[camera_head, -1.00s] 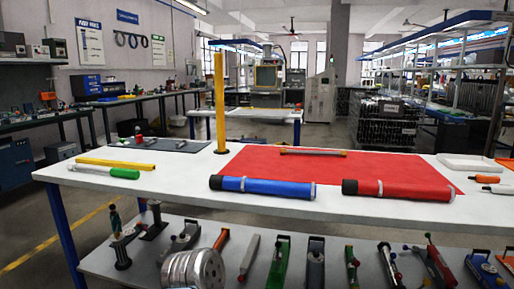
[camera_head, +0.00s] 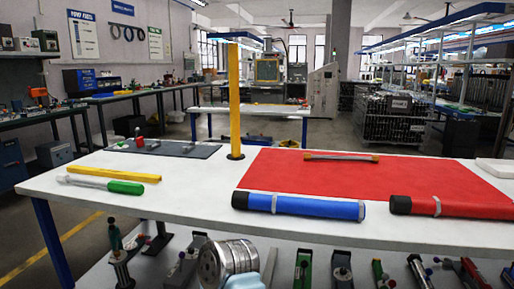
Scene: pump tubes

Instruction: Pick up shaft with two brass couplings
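The shaft (camera_head: 341,157) is a thin grey rod with a brass-coloured coupling at each end. It lies across the back part of the red mat (camera_head: 290,173) on the white table. Neither of my grippers is in the head view, so I cannot see whether they are open or shut.
A blue tube (camera_head: 315,207) and a red tube (camera_head: 470,208) lie along the table's front. A yellow post (camera_head: 234,100) stands left of the mat. A yellow bar (camera_head: 116,173) and green-handled tool (camera_head: 124,187) lie left. Several tools fill the lower shelf.

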